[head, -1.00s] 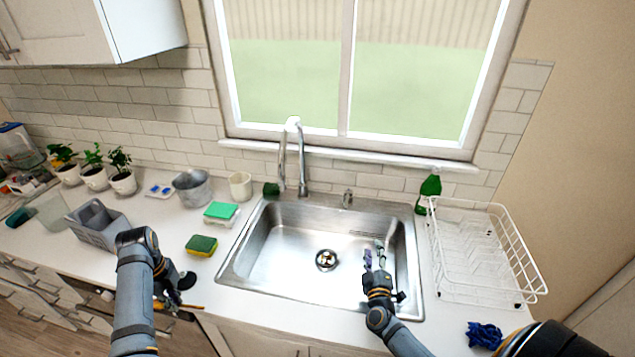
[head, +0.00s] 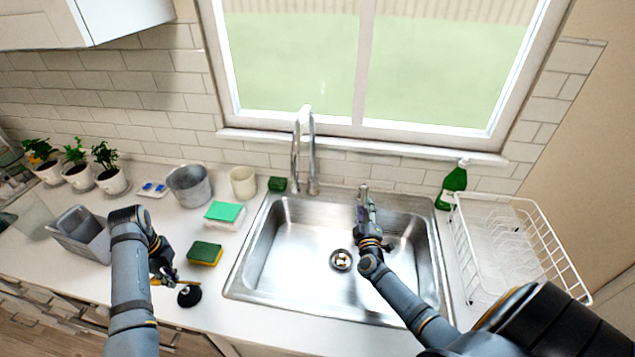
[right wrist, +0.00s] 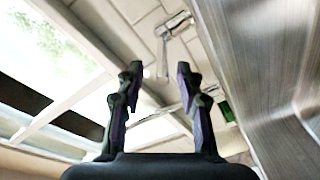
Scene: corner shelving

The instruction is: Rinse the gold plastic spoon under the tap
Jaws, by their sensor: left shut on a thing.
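My left gripper (head: 163,272) is shut on the gold plastic spoon (head: 186,282), at the counter's front edge left of the sink. The spoon is small here and partly hidden by the fingers. The chrome tap (head: 312,155) stands behind the sink (head: 290,250), with no water visible from it. My right gripper (head: 366,212) is over the back right of the sink, just in front of a small chrome fitting (head: 363,189). In the right wrist view its two fingers (right wrist: 160,70) are apart with nothing between them.
A yellow-green sponge (head: 205,254) and a round black item (head: 189,295) lie left of the sink. A green bottle (head: 452,186) and a white dish rack (head: 500,245) stand right. A grey caddy (head: 80,238), metal pot (head: 189,186) and cup (head: 243,182) stand left.

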